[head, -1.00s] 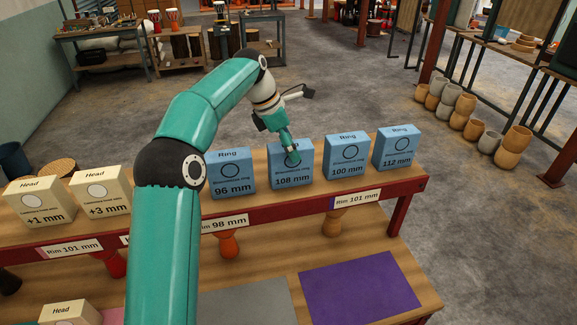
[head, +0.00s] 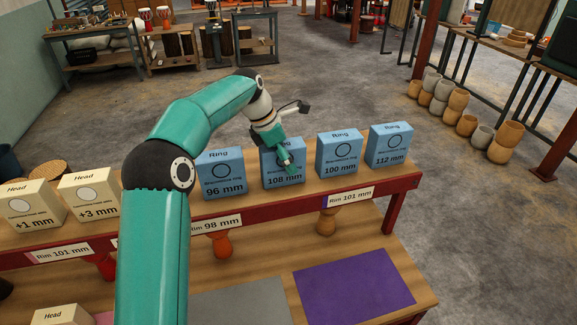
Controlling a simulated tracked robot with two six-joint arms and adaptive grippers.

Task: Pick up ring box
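Four blue ring boxes stand upright in a row on the shelf: 96 mm (head: 220,180), 108 mm (head: 274,176), 100 mm (head: 339,158) and 112 mm (head: 390,148). My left arm comes in from the lower left and bends over the shelf. Its gripper (head: 287,158) is at the 108 mm box, overlapping its upper front and hiding part of the label and ring picture. I cannot tell whether the fingers touch the box, or whether they are open or shut. My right gripper is out of view.
Cream head boxes, +1 mm (head: 33,207) and +3 mm (head: 90,195), stand to the left on the same shelf (head: 405,180). A lower shelf holds a purple mat (head: 355,288) and a grey mat (head: 240,303). Goblet drums (head: 325,222) show below the upper shelf.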

